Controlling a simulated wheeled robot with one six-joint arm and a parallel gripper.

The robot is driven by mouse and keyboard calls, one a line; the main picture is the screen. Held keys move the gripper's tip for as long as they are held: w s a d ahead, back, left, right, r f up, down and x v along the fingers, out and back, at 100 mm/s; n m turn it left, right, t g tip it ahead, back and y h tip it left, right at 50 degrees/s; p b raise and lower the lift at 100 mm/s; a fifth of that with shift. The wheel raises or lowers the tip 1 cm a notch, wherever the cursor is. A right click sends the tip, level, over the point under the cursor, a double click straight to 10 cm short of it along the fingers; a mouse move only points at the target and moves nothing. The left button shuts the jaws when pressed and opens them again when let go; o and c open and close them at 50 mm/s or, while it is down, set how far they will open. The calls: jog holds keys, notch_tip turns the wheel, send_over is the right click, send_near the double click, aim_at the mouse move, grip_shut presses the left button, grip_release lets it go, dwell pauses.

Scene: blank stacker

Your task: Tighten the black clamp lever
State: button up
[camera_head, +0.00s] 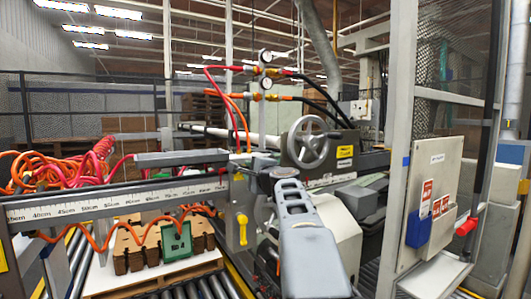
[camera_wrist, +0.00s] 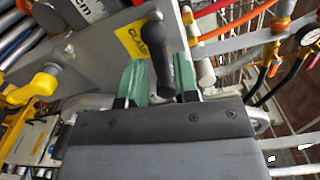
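The black clamp lever (camera_wrist: 159,58) stands up in the middle of the wrist view, in front of a grey plate with a yellow label (camera_wrist: 133,40) that reads "CLAMP". My gripper (camera_wrist: 160,80) has green fingertips, one on each side of the lever. In the head view my grey arm blocks the place, and I cannot make out the lever or fingertips there.
A yellow lever (camera_head: 242,229) sits on the machine front; a yellow part (camera_wrist: 40,88) shows at left in the wrist view. A handwheel (camera_head: 308,142), hoses and gauges (camera_head: 265,70) stand behind. A green block (camera_head: 176,243) and brown blocks lie on a pallet at left.

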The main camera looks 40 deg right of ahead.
jog(key=shift+w+d, duration=0.1)
jog(key=shift+w, duration=0.55)
jog(key=shift+w+r+p, duration=0.1)
jog(key=shift+r+p, duration=0.15)
jog(key=shift+p, duration=0.35)
jog(key=m+p, duration=0.1)
jog(key=p, duration=0.1)
jog(key=r+m+p, duration=0.1)
jog(key=m+p, duration=0.2)
jog(key=shift+d+r+p, duration=0.4)
jog(key=d+r+m+p, duration=0.2)
jog(key=d+m+p, duration=0.35)
jog(key=m, duration=0.65)
jog(key=s+a+b, duration=0.1)
jog(key=s+a, duration=0.1)
jog(key=s, duration=0.7)
jog(key=shift+s, duration=0.4)
jog(key=shift+a, duration=0.15)
